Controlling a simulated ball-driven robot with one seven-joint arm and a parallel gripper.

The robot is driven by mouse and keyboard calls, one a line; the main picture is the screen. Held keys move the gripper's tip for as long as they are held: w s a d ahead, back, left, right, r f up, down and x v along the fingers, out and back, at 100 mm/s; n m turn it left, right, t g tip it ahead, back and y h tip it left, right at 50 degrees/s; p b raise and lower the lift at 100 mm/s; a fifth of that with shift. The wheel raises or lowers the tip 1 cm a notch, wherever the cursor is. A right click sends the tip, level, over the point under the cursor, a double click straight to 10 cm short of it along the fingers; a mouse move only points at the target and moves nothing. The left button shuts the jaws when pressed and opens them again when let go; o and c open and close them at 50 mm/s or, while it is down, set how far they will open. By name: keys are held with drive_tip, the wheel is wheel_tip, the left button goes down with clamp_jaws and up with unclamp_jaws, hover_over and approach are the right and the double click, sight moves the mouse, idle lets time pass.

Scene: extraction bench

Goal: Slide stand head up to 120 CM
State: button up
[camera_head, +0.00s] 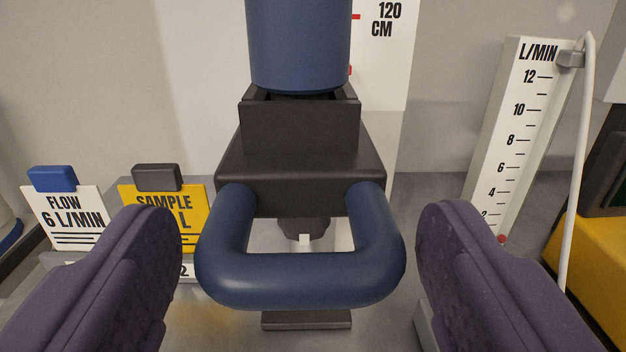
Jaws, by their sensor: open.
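The stand head is a black block (300,165) with a dark blue cylinder (299,45) above it and a blue loop handle (300,280) at its front. It fills the middle of the view. My gripper (300,232) is open, with one purple finger on each side of the handle and a gap to it on both sides. The white height scale (390,75) stands behind the head; its red mark and "120 CM" label show at the top, right of the cylinder. Much of the scale is hidden behind the head.
At left stand a white "FLOW 6 L/MIN" card (65,218) and a yellow "SAMPLE" card (190,225), in clips. At right are a white L/MIN flow gauge (508,130), a white tube (576,180) and a yellow and black machine (590,255). A grey foot (306,320) shows below the handle.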

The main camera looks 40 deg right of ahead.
drive_tip(key=shift+w+d, duration=0.3)
drive_tip(key=shift+w, duration=0.05)
drive_tip(key=c, duration=1.3)
wheel_tip(320, 180, up, 5)
drive_tip(key=p, duration=0.4)
drive_tip(key=shift+f, duration=0.4)
drive_tip(key=o, duration=1.3)
drive_tip(key=p+v, duration=0.2)
drive_tip(key=v, duration=0.6)
